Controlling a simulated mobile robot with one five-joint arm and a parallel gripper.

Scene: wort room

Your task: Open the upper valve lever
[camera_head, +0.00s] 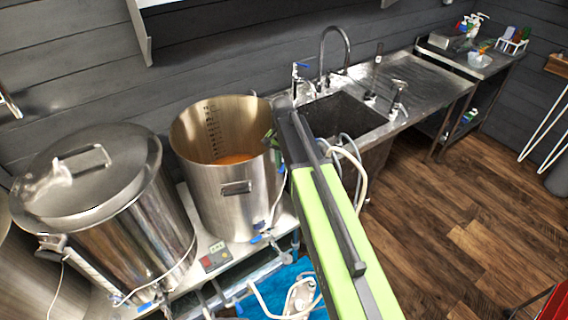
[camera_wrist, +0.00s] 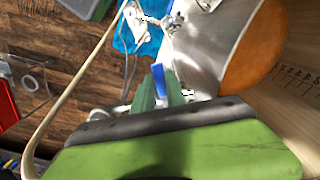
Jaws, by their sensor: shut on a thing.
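A small blue lever (camera_wrist: 158,78) shows between the green fingers of my gripper (camera_wrist: 159,82) in the wrist view. My gripper is shut on it. In the head view my gripper (camera_head: 270,136) is at the right rim of the open steel pot (camera_head: 230,205), and the gripped lever cannot be made out there. The pot holds orange liquid and also shows at the right of the wrist view (camera_wrist: 225,35). The valve body behind the lever is mostly hidden by the fingers.
A lidded steel kettle (camera_head: 130,215) stands left of the pot. A sink (camera_head: 345,115) with a tall tap (camera_head: 333,45) is behind. Pale hoses (camera_head: 355,165) hang beside my arm. A blue surface (camera_head: 285,290) lies below. The wooden floor (camera_head: 450,215) at the right is mostly clear.

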